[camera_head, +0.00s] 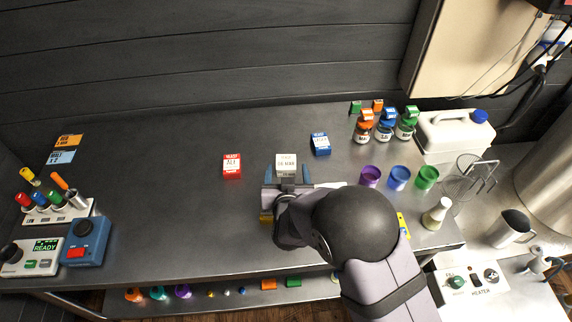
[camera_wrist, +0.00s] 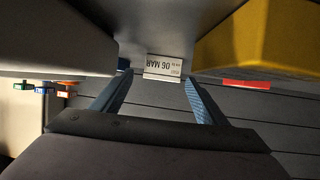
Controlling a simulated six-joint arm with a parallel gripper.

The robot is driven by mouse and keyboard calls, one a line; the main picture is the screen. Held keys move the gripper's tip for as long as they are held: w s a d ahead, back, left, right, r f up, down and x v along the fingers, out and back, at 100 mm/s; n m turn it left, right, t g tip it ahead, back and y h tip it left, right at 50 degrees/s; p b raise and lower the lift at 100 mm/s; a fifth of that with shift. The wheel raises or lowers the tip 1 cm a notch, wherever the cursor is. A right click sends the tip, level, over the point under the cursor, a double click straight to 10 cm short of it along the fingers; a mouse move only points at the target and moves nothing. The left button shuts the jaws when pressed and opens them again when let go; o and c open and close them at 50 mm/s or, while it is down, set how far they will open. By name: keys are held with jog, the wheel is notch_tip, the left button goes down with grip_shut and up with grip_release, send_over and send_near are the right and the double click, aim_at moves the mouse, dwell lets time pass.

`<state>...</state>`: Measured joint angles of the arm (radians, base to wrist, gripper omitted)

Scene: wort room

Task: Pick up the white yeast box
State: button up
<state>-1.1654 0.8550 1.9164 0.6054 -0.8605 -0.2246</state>
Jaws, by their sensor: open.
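The white yeast box (camera_head: 286,160) stands on the dark counter near the middle, beyond my gripper (camera_head: 287,180). In the wrist view, the box (camera_wrist: 166,67) shows a label reading "06 MAR" and lies between the lines of the two blue fingers, near their tips. My gripper (camera_wrist: 157,82) is open and empty, with its fingers to the left and right of the box. I cannot tell whether either finger touches it. My arm covers the counter just in front of the box.
A red yeast box (camera_head: 232,166) stands left of the white one, and a blue box (camera_head: 320,144) at its back right. Purple (camera_head: 370,176), blue (camera_head: 398,177) and green (camera_head: 427,177) cups stand farther right. A large yellow thing (camera_wrist: 260,38) is close in the wrist view.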

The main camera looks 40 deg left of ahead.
aim_at(286, 167)
jog(key=shift+p+x, duration=1.1)
jog(key=shift+x, duration=1.4)
jog(key=shift+s+a, duration=0.1)
jog(key=c, duration=1.2)
